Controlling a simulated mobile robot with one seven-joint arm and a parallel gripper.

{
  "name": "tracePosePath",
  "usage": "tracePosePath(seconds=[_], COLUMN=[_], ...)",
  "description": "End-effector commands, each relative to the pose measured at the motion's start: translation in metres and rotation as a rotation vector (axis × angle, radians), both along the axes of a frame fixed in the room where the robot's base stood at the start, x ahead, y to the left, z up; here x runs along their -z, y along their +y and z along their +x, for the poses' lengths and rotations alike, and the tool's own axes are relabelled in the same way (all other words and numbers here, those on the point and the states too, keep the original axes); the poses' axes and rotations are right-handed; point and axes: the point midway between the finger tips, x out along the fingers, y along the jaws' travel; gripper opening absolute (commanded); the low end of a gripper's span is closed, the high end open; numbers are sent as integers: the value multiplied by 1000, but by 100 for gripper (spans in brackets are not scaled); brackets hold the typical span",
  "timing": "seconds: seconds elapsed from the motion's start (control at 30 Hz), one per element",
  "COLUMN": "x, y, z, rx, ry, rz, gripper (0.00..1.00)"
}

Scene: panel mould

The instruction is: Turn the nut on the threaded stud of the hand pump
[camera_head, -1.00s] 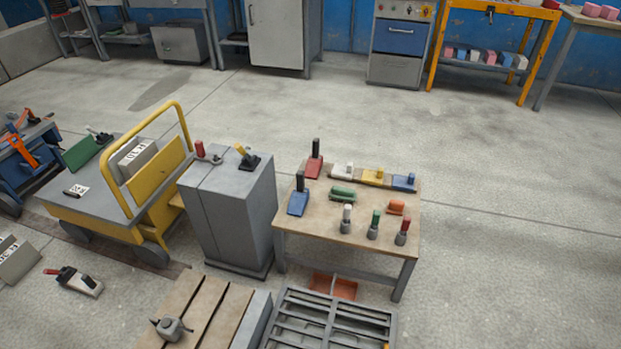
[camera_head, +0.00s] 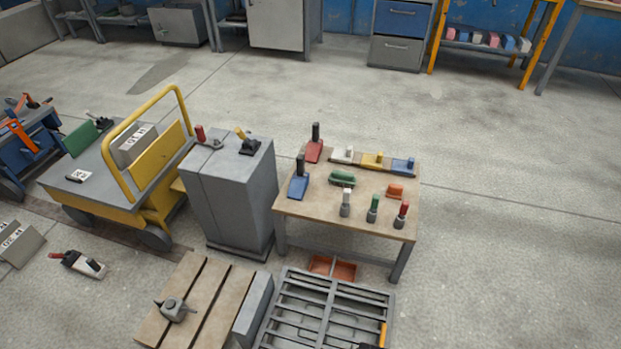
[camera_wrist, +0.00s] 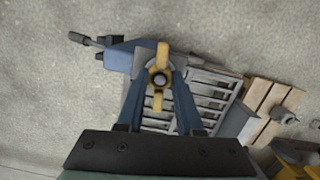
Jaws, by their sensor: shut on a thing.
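In the wrist view, the yellow two-winged nut (camera_wrist: 163,52) sits around the round grey end of the threaded stud (camera_wrist: 160,80). Its wings point up and down in the picture. The hand pump (camera_wrist: 118,60) shows as a blue body behind it, with a dark lever reaching out to the upper left. My gripper (camera_wrist: 160,82) has one finger on each side of the nut's middle and is shut on it. The fingers and dark palm hide part of the pump. In the head view I cannot make out the nut or my gripper.
A slatted grey frame (camera_head: 276,318) lies below, beside a grooved wooden-topped block (camera_head: 205,300) with a small grey tool. A grey cabinet (camera_head: 225,205), a work table (camera_head: 290,207) and a yellow cart (camera_head: 125,198) stand beyond. Open floor (camera_head: 510,260) lies right.

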Motion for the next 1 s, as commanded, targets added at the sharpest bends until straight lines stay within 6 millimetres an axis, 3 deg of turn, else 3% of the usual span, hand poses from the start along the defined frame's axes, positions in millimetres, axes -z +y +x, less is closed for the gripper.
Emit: tracePosePath(seconds=[0.37, 0.7, 1.0], x=[-1, -1, -1], y=[1, 1, 1], z=[-2, -2, -3], rx=[282, 317, 590], ry=[7, 7, 9], rz=[4, 4, 4], gripper=[0, 0, 0])
